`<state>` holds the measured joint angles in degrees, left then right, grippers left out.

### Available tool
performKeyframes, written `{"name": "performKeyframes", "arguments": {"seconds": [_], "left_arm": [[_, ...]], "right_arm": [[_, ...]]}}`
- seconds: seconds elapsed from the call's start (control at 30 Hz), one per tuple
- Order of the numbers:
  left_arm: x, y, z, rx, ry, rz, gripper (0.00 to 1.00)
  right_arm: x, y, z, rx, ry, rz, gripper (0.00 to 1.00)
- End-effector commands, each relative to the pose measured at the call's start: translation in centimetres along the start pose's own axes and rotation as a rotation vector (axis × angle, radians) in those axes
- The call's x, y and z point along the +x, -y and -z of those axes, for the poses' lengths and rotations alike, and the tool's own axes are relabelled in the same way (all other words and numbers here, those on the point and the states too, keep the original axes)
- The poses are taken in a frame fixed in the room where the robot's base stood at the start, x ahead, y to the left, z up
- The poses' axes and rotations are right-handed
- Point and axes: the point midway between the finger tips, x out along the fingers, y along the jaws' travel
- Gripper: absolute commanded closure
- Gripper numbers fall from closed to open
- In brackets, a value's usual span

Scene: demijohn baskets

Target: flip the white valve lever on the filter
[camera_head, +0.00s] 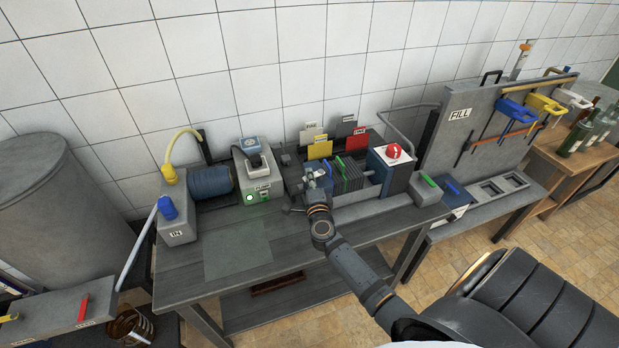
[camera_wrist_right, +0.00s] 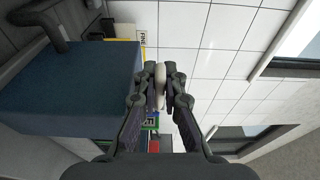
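The filter (camera_head: 352,176) stands on the workbench as a row of dark plates with green tabs, beside a grey-blue box with a red knob (camera_head: 393,150). My right gripper (camera_head: 317,180) is at the filter's left front end. In the right wrist view, the white valve lever (camera_wrist_right: 160,74) shows as a slim, pale, upright piece between the fingertips of the right gripper (camera_wrist_right: 161,88). The fingers appear shut on it from both sides. The lever's lower part and pivot are hidden by the fingers. My left gripper is out of view.
A pump box (camera_head: 258,172) with a lit green button stands left of the filter. Red, yellow and grey cards (camera_head: 320,148) stand behind the filter. A FILL panel (camera_head: 462,128) is to the right.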

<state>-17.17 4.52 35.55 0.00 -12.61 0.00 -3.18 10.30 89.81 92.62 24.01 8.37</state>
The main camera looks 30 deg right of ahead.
Motion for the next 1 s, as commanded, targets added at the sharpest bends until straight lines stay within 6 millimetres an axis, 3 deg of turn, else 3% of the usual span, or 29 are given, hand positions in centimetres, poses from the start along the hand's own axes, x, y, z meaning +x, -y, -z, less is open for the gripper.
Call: {"name": "performKeyframes", "arguments": {"seconds": [0.17, 0.43, 0.7, 0.73, 0.8, 1.0], "left_arm": [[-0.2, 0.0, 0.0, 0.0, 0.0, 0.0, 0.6], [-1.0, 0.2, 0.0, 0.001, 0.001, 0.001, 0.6], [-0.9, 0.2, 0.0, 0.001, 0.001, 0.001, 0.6], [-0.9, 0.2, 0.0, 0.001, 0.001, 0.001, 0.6], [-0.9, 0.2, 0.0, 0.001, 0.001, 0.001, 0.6], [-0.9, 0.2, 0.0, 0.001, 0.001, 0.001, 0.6]], "right_arm": [[0.1, 0.1, -0.1, 0.002, -0.014, -0.001, 1.0], [0.9, 0.0, -0.3, 0.001, -0.216, -0.002, 1.0], [0.9, -0.1, -0.3, 0.0, -0.23, -0.001, 1.0], [0.9, -0.1, -0.3, 0.0, -0.23, -0.001, 0.91], [0.9, -0.1, -0.3, 0.0, -0.229, -0.001, 0.81], [0.9, -0.1, -0.3, 0.0, -0.228, -0.001, 0.81]]}}
